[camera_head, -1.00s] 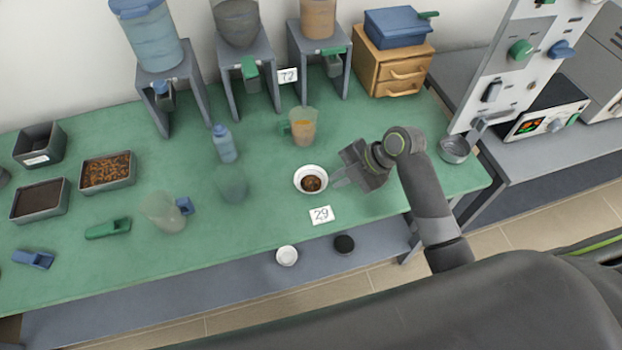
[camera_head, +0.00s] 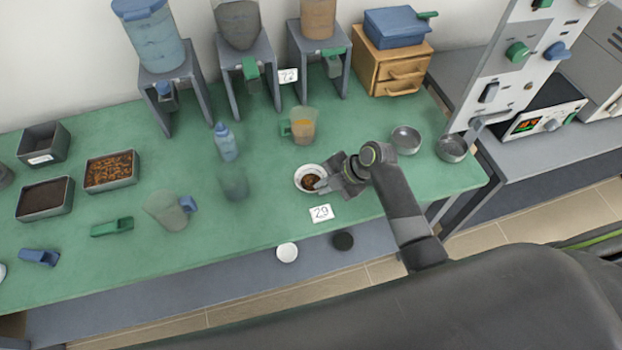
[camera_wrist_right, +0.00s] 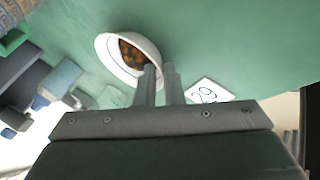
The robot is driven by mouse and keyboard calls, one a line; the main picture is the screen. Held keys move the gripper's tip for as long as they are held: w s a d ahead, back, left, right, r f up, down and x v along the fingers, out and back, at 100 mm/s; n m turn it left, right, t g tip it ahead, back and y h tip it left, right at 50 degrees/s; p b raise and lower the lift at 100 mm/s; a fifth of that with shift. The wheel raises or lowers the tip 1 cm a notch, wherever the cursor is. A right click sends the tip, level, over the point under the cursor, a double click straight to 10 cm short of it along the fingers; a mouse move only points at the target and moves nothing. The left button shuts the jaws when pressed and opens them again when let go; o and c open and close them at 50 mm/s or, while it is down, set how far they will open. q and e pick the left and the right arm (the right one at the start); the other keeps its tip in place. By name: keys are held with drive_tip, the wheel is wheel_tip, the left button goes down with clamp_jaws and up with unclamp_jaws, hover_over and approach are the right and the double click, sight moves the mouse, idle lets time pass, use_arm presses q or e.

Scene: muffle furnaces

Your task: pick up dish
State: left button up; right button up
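The dish is a small white bowl with dark brown contents. In the head view the dish (camera_head: 299,184) stands on the green table just behind the "29" card; in the wrist view it (camera_wrist_right: 108,56) is at the upper middle. My right gripper (camera_head: 322,184) is at the dish's right edge. In the wrist view the right gripper (camera_wrist_right: 160,72) has its two fingers apart with a narrow gap. One finger overlaps the bowl's near side and the other is just outside the rim. Contact is not clear. My left gripper is not in view.
The "29" card (camera_head: 321,213) lies in front of the dish. A jug with orange contents (camera_head: 303,126) stands behind it. Metal bowls (camera_head: 406,139) are at the right. A white lid (camera_head: 287,252) and a black one (camera_head: 342,241) are on the lower ledge.

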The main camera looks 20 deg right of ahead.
clamp_jaws()
drive_tip(key=shift+r, duration=0.1)
wheel_tip(320, 180, up, 10)
drive_tip(key=b, duration=0.1)
drive_tip(key=shift+b, duration=0.3)
idle(0.6)
drive_tip(key=shift+f+b, duration=2.6)
drive_tip(key=shift+f, duration=0.95)
drive_tip(key=shift+f, duration=0.1)
